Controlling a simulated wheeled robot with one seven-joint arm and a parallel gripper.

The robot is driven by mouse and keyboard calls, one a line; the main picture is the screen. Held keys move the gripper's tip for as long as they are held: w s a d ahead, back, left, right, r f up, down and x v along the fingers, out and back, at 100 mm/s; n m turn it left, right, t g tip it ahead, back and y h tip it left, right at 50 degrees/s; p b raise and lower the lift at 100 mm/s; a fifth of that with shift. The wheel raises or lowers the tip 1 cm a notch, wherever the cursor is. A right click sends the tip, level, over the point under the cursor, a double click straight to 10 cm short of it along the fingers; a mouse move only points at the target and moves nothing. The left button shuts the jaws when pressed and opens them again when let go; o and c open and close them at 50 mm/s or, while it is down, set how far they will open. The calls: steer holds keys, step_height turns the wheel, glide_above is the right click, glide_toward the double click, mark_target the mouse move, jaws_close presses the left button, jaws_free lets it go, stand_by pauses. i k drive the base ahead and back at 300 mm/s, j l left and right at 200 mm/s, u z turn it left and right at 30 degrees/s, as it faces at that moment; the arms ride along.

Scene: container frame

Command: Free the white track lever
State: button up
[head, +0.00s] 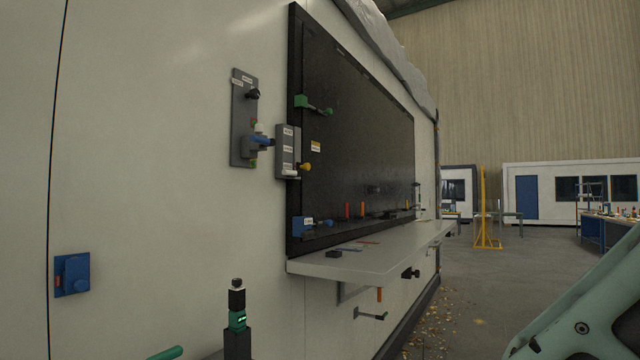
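Two small white parts could be the white track lever, and I cannot tell which. One white piece (259,127) sits on the tall grey plate (238,122) on the wall, just above a blue handle (260,141). The other, a white knob (290,173), is at the bottom of the grey box (286,146) on the left edge of the black panel frame. Both are small, and what holds either is too small to make out. My gripper is not in view; only a pale green arm link of mine shows at bottom right.
A green latch (312,105) and a blue latch (305,226) sit on the black panel (350,125). A pale shelf (365,258) juts out below. A blue wall block (73,275) is at left. Floor at right is open.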

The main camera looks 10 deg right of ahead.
mark_target(289, 173)
steer(key=i+u, duration=0.15)
steer(key=i+l, duration=0.1)
steer(key=i, duration=0.55)
steer(key=i+l+z, duration=0.1)
steer(key=i, duration=0.6)
